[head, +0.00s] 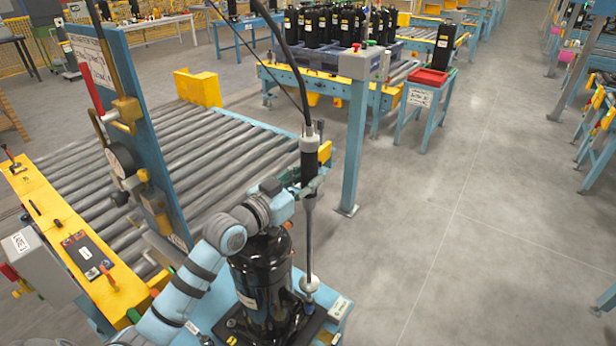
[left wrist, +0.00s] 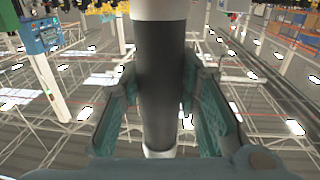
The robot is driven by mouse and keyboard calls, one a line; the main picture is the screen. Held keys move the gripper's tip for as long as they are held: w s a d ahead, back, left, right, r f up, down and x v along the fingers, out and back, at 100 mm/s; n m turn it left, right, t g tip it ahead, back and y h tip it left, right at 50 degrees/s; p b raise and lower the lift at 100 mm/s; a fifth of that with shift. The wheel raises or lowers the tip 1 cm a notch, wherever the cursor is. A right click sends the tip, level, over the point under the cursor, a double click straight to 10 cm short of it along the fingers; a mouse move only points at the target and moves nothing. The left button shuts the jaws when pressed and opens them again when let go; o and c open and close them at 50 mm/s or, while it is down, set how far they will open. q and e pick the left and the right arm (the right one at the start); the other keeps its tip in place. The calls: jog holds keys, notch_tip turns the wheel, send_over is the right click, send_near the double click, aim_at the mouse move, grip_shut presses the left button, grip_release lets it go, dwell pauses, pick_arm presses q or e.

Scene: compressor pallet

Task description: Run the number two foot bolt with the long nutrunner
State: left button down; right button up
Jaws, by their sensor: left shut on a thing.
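My left gripper (head: 312,182) is shut on the long nutrunner (head: 310,152), a dark upright tool with a grey collar and a cable at its top. Its long thin shaft (head: 309,235) runs down to a pale round piece near the foot of the black compressor (head: 262,290). The foot bolt at its lower end is hidden or too small to tell, and so is whether the socket sits on it. In the left wrist view the dark nutrunner body (left wrist: 161,85) stands between the teal fingers (left wrist: 160,112). My right gripper is not in view.
The compressor stands on a dark base on a light blue fixture (head: 337,308). A roller conveyor (head: 170,150) and a blue post with a gauge (head: 122,160) lie to the left. A blue post (head: 354,150) stands behind the nutrunner.

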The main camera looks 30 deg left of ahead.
aim_at(303, 167)
pick_arm(q)
jog(key=shift+s+f+b, duration=0.15)
jog(key=shift+f+b, duration=0.25)
jog(key=shift+f, duration=0.15)
jog(key=shift+f+b, duration=0.3)
jog(key=shift+f, duration=0.05)
dwell(1.4)
jog(key=r+p, duration=0.2)
jog(key=shift+w+r, duration=0.2)
jog(key=shift+r, duration=0.1)
jog(key=shift+s+r+p, duration=0.1)
jog(key=shift+r+p, duration=1.35)
jog(key=shift+f, duration=0.1)
